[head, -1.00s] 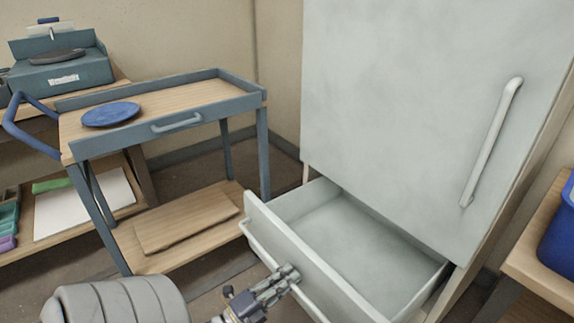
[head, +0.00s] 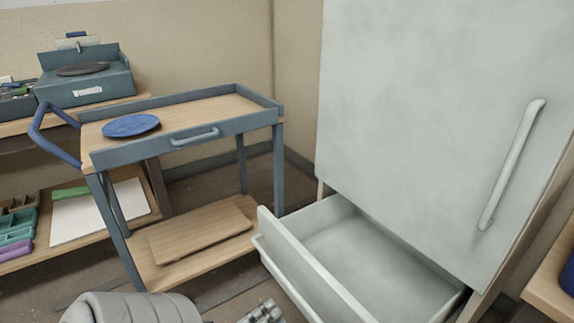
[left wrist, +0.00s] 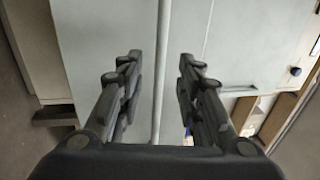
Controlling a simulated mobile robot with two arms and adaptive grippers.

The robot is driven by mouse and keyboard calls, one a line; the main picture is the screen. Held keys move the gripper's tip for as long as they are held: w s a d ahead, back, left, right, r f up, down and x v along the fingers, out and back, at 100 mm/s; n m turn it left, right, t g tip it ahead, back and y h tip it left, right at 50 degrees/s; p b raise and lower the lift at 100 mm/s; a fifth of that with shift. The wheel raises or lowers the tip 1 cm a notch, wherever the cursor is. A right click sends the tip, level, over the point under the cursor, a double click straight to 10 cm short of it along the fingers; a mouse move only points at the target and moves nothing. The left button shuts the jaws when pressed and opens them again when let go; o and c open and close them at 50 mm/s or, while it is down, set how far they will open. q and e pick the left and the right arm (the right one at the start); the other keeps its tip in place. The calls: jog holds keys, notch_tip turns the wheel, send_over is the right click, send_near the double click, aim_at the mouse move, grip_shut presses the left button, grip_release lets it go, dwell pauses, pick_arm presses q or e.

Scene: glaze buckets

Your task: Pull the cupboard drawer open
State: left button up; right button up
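The pale grey cupboard (head: 430,110) stands at the right, and its bottom drawer (head: 300,262) is pulled well out, with its empty inside showing. A long bar handle (head: 280,280) runs along the drawer's front. My left gripper (head: 264,312) is at the bottom edge of the head view, in front of the drawer and partly cut off. In the left wrist view my left gripper (left wrist: 158,90) has its fingers wide apart, with the bar (left wrist: 160,70) seen between them and touching neither finger. My right gripper is not in view.
A blue-grey trolley (head: 200,140) with a blue plate (head: 131,126) on top stands left of the drawer. The cupboard's upper door is shut, with a vertical handle (head: 511,165). A wooden table (head: 553,285) edges in at the right. A shelf with trays is at the far left.

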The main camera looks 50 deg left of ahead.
pick_arm(q)
jog(key=shift+v, duration=1.7)
